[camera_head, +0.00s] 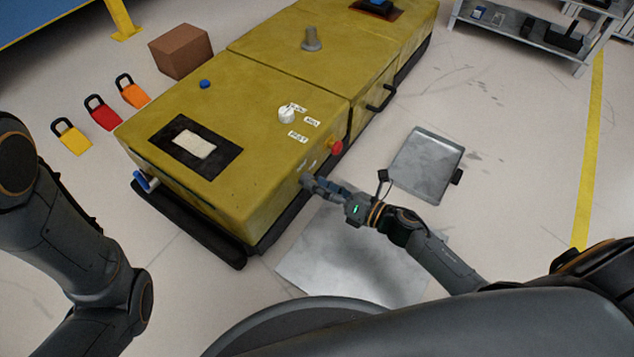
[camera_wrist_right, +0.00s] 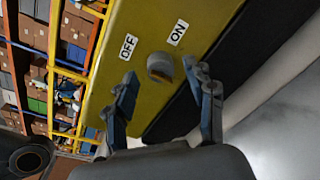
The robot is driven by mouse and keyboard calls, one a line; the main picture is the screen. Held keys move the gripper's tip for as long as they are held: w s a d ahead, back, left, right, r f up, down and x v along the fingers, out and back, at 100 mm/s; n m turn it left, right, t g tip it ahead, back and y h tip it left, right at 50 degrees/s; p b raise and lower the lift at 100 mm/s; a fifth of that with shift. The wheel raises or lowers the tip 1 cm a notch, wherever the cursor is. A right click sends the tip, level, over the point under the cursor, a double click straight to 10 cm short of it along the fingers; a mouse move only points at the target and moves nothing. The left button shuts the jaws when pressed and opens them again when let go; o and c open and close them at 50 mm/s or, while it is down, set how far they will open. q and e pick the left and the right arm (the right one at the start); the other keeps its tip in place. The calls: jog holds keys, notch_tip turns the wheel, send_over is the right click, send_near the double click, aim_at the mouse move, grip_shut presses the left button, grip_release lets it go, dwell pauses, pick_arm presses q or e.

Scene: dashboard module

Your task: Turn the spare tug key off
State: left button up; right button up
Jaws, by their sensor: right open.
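The yellow tug (camera_head: 245,135) stands on the floor in the head view. In the right wrist view, a grey round key switch (camera_wrist_right: 160,66) sits on the tug's yellow side, between an OFF label (camera_wrist_right: 129,47) and an ON label (camera_wrist_right: 178,33). The way the key points is hard to tell. My right gripper (camera_head: 308,183) is at the tug's near side face in the head view. In the wrist view its two fingers (camera_wrist_right: 165,84) are apart, one to each side of the key and short of it, with nothing between them. My left arm shows, but its gripper is out of view.
On the tug are a white knob (camera_head: 287,115) with labels, a red button (camera_head: 336,147) and a black handle (camera_head: 380,98). A grey tray (camera_head: 427,165) lies on the floor right of my right gripper. Coloured padlock-shaped tags (camera_head: 103,112) and a brown box (camera_head: 181,51) lie left of the tug.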

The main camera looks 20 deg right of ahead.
jog(key=v, duration=1)
jog(key=shift+s+d, duration=0.25)
